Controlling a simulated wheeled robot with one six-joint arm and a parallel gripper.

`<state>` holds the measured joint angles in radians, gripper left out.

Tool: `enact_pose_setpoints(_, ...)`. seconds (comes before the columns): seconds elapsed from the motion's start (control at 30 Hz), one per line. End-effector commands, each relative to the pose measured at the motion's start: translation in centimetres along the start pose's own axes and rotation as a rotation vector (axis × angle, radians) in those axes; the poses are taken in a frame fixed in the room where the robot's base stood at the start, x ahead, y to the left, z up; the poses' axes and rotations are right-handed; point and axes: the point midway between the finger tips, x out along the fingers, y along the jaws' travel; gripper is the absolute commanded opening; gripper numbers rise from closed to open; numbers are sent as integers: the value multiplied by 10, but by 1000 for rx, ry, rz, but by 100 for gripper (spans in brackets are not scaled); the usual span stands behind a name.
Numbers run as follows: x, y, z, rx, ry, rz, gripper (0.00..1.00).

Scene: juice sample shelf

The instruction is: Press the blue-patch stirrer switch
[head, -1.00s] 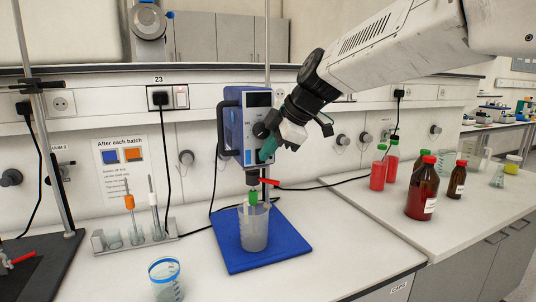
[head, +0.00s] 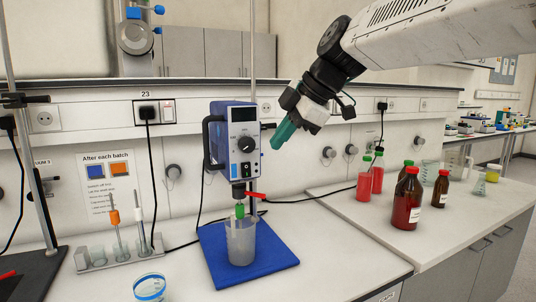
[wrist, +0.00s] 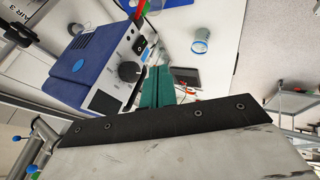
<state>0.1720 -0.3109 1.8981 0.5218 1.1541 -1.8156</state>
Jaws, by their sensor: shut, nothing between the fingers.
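The stirrer (head: 234,140) is a blue box with a dark display and a round black dial on its front, clamped to a stand. In the wrist view the green fingers (wrist: 157,86) point past the stirrer's front (wrist: 121,68), beside the dial; a dark switch (wrist: 139,45) shows beyond the dial.
A beaker (head: 240,243) stands on a blue mat (head: 283,262) under the stirrer. A sign (head: 108,178) with blue and orange squares hangs on the wall at left. A tube rack (head: 98,262) stands below it. Brown bottles (head: 407,205) and red bottles stand at right.

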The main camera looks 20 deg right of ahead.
Motion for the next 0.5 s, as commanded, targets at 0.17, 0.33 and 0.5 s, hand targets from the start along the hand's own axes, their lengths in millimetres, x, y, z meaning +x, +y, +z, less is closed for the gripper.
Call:
enact_pose_setpoints(0.17,-14,1,0,0,-1,1,0)
enact_pose_setpoints(0.33,-16,1,0,0,0,0,0)
enact_pose_setpoints(0.5,-15,0,0,1,-1,-2,0)
